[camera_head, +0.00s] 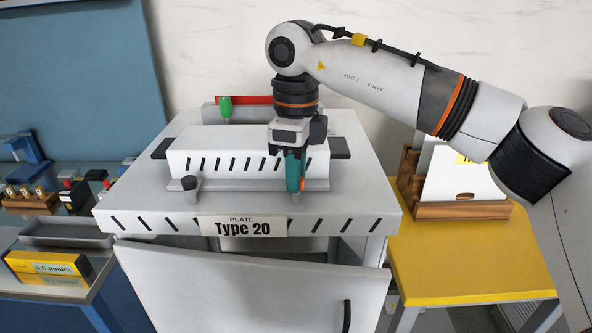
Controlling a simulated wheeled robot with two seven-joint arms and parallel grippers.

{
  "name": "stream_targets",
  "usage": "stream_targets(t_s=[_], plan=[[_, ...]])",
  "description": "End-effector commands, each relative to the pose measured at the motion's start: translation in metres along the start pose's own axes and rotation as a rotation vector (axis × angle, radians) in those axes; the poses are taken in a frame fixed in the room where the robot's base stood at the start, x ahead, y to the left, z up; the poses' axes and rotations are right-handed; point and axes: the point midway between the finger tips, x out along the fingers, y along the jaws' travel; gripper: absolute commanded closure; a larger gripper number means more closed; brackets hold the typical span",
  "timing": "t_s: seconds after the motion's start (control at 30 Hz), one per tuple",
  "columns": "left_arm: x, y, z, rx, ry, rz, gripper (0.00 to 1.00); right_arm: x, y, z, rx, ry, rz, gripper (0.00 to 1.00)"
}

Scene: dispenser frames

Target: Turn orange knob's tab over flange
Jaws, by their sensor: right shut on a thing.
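My right gripper (295,184) points straight down at the front right of the white slotted block, with its teal fingers shut on the orange knob (296,196). Only a small bit of orange shows at the fingertips; the knob's tab is hidden, so I cannot tell which way it points. The flange (245,185) is the flat grey rim along the front foot of the block (220,155). The knob is at the flange's right front end. My left gripper is not in view.
A dark knob (190,184) stands at the flange's left end. A green knob (225,106) and a red bar (255,100) are behind the block. The white stand (140,205) bears a "Type 20" label (243,226). A yellow table (460,255) is at right.

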Motion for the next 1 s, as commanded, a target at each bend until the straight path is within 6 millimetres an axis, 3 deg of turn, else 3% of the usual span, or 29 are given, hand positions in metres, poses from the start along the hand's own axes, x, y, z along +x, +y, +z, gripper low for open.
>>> stream_targets(t_s=[0.07,0.1,0.23,0.63,1.0], plan=[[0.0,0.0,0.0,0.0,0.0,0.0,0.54,-0.001,0.001,0.0,0.003,0.002,0.002,0.98],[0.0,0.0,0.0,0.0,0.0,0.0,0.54,-0.001,0.001,0.0,0.003,0.002,0.002,0.72],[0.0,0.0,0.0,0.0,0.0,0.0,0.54,-0.001,0.001,0.0,0.002,0.002,0.001,0.54],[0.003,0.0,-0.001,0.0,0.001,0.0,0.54,-0.01,0.001,-0.001,0.002,0.004,0.001,0.54],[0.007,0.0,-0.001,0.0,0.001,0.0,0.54,-0.086,0.0,-0.001,0.002,0.003,0.002,0.54]])
